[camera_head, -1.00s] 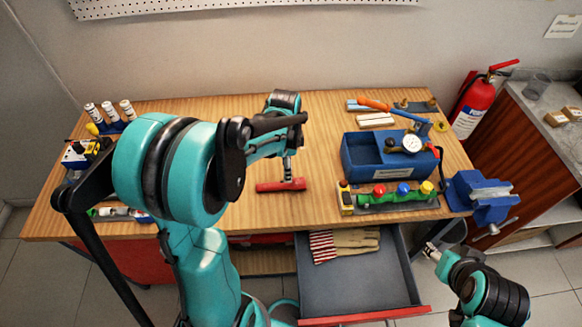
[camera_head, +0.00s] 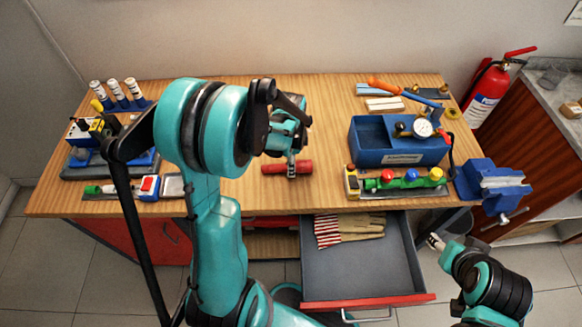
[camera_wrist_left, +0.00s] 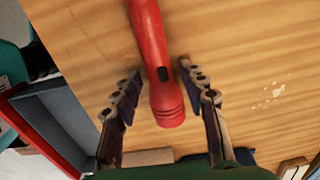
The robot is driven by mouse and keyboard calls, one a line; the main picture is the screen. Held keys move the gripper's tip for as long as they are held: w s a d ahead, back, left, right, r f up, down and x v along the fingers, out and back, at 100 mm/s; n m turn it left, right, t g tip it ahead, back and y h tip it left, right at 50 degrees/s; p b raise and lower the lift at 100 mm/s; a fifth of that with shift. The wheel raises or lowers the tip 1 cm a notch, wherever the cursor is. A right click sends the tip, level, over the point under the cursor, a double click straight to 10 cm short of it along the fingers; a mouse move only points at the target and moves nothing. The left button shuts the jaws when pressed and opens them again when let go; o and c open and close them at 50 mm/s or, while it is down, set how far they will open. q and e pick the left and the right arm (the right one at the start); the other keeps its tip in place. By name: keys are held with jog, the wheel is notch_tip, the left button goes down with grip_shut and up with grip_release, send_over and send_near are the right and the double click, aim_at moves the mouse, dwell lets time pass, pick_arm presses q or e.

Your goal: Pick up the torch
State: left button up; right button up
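The red torch (camera_head: 276,168) lies flat on the wooden workbench near its front edge, left of the blue test pump. In the left wrist view the torch (camera_wrist_left: 152,60) runs down from the top edge, its ribbed end between my left gripper's (camera_wrist_left: 160,88) two fingers, with a gap on each side. My left gripper (camera_head: 291,169) is open over the torch in the head view; its fingertips are partly hidden there. My right gripper (camera_head: 436,242) is at the lower right, beside the open drawer and away from the torch; its fingers are too small to read.
An open drawer (camera_head: 400,270) with striped gloves (camera_head: 347,228) juts out below the bench. The blue pump (camera_head: 365,142), a valve board (camera_head: 405,190) and a blue vise (camera_head: 490,180) fill the bench's right side. Bare wood (camera_head: 320,105) lies behind the torch.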

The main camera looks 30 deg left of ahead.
pick_arm(q)
grip_shut()
jog(key=shift+r, duration=0.15)
